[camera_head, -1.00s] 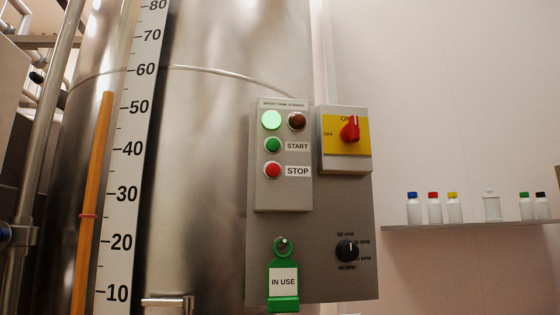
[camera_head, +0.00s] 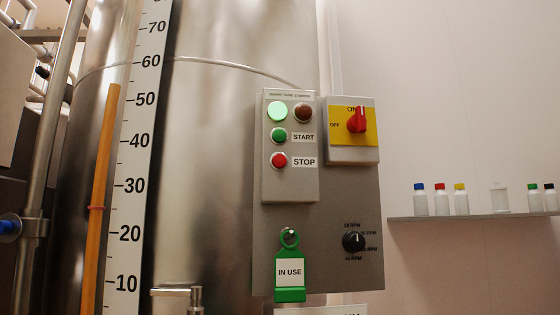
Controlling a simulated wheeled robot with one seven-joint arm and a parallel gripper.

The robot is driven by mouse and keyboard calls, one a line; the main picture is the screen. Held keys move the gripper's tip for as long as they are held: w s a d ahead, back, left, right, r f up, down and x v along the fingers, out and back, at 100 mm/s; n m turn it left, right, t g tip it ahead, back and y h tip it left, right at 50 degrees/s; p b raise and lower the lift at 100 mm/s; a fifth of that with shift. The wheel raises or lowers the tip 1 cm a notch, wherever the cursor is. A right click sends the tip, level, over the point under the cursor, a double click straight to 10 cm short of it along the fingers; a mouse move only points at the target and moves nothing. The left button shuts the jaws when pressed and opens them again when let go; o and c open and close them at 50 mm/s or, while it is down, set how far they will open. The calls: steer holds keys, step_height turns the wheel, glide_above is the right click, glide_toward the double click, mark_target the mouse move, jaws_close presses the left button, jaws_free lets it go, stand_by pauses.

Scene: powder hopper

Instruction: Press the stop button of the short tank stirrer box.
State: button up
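The stirrer box (camera_head: 267,217) is a grey panel on the front of the steel tank (camera_head: 205,140). Its small title plate is too small to read with certainty. The red stop button (camera_head: 279,160) sits beside a STOP label, below the green start button (camera_head: 279,136). Above them a pale green lamp (camera_head: 277,112) is lit and a dark red-brown lamp (camera_head: 303,113) looks unlit. A red rotary switch (camera_head: 356,119) on a yellow plate has its handle upright at ON. My gripper is not in view.
A green IN USE tag (camera_head: 290,294) hangs low on the panel, left of a black RPM knob (camera_head: 353,242). A level scale (camera_head: 134,190) and orange sight tube (camera_head: 100,190) run up the tank. A wall shelf (camera_head: 470,216) at right holds several bottles. A pipe fitting (camera_head: 178,293) juts out below.

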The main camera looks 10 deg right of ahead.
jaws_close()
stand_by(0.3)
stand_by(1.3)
